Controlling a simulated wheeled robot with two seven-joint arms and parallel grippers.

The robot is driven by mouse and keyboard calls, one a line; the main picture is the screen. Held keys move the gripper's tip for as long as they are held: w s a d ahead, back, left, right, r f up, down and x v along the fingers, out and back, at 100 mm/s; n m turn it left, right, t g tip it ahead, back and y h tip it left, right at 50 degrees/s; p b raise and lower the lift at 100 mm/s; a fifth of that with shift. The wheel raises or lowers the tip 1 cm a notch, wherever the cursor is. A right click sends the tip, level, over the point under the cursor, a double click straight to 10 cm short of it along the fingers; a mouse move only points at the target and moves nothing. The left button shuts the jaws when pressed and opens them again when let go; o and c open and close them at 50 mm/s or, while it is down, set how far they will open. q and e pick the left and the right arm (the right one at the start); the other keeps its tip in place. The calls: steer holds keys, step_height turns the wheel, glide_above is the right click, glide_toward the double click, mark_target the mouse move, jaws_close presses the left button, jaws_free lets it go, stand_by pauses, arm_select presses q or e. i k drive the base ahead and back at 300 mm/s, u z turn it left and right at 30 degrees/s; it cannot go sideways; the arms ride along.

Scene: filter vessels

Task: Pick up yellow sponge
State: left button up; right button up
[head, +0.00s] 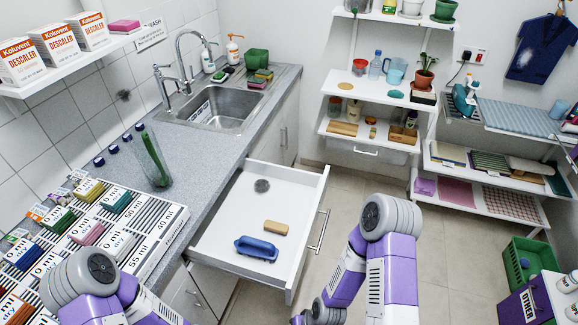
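A yellow sponge (86,190) sits in the striped drying rack (160,238) on the counter at the left, behind a small "0 ml dry" card. Another small yellowish sponge (263,74) lies on a stack at the back of the counter, right of the sink. A tan block (276,228) lies in the open drawer; I cannot tell if it is a sponge. My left arm comes in at the lower left and my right arm at the lower middle. Neither gripper's fingers show.
The open drawer (211,240) juts out from the counter and also holds a blue brush (256,248) and a grey scrubber (262,186). Green, pink, grey and blue sponges share the rack.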

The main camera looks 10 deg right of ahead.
mark_target(266, 75)
steer(key=u, duration=0.15)
steer(key=k, duration=0.6)
steer(key=z, duration=0.65)
steer(key=i, duration=0.55)
steer(key=z, duration=0.55)
steer(key=k, duration=0.65)
steer(key=z, duration=0.6)
steer(key=i, duration=1.25)
steer(key=u, duration=0.3)
steer(key=i, duration=1.95)
steer(key=u, duration=1.5)
steer(key=i, duration=1.35)
steer(key=u, duration=1.1)
